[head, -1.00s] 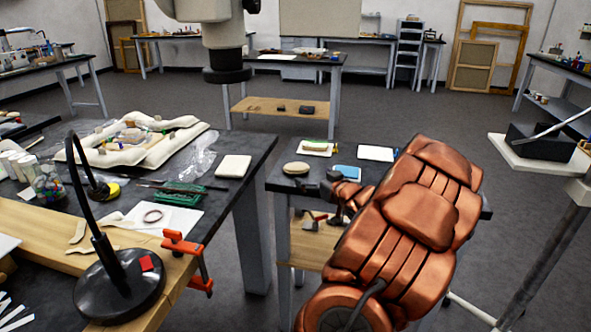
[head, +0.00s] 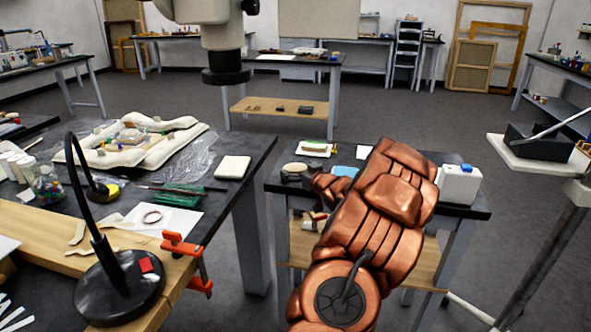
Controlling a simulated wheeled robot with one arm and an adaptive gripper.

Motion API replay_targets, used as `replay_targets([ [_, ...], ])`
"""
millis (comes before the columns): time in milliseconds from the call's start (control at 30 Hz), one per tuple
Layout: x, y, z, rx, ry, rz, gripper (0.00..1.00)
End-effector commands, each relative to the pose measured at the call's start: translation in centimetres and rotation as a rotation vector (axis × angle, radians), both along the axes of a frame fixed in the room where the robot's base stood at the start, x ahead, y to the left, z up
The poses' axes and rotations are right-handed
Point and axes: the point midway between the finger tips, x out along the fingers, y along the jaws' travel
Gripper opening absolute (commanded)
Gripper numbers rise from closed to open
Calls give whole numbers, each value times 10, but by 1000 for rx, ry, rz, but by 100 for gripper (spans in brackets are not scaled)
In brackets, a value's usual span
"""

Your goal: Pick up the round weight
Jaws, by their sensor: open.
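A pale, round, flat piece (head: 294,168) lies at the far left of the small dark-topped table; it looks like the round weight, though it is too small to be sure. My gripper (head: 290,178) is dark and sits at the end of my copper arm, low over the table's left side. It is open and appears just in front of the round piece, on the near side. I cannot tell whether they touch. The fingertips are small and partly merge with the dark tabletop.
The small table (head: 464,208) also bears a framed piece (head: 314,149), a blue pad (head: 344,171) and a white container with a blue cap (head: 459,184). My arm hides the table's middle. A cluttered bench (head: 235,195) stands left across a gap.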

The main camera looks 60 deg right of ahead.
Motion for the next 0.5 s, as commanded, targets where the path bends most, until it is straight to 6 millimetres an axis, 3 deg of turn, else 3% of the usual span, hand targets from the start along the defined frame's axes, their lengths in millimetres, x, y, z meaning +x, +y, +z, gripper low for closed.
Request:
replay_targets([
  [300,3,-2,-1,0,1,0,100],
  [500,3,-2,-1,0,1,0,79],
])
